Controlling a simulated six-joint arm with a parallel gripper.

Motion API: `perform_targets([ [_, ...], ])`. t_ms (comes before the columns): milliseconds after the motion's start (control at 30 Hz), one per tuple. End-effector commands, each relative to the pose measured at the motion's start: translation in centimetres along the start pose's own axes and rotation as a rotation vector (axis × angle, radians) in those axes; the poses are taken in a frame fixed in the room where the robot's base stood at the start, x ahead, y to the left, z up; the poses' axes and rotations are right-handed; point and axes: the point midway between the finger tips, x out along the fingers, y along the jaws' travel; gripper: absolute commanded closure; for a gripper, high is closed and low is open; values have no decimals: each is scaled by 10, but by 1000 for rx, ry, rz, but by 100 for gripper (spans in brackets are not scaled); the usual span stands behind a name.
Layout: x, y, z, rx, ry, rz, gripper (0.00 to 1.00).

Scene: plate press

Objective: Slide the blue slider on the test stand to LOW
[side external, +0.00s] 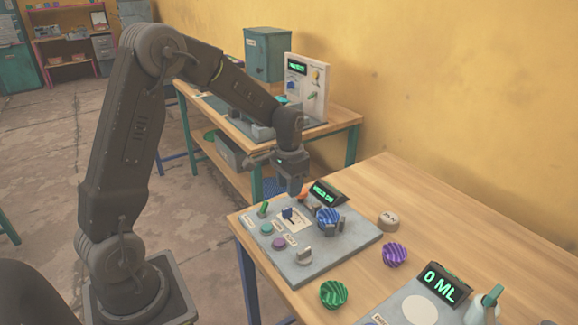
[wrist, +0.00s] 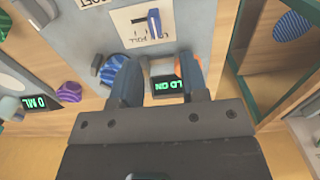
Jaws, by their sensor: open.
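The blue slider (side external: 287,213) stands up from a pale label plate (side external: 295,222) on a grey control panel (side external: 330,252) on the near table. In the wrist view the slider (wrist: 153,22) is at the top centre, with partly readable lettering beside it; I cannot tell its setting. My gripper (side external: 287,182) is above the back part of this panel, close to the slider. In the wrist view my gripper (wrist: 156,68) is open, its two fingers apart, with nothing between them but the view of a green-lit display. The slider lies beyond the fingertips, apparently untouched.

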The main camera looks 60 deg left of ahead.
Motion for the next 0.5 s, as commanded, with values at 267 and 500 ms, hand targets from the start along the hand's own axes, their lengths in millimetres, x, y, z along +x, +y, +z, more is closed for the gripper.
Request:
perform_targets([
  [267,-50,-1,0,0,3,-1,60],
  [500,-63,0,0,0,-1,0,60],
])
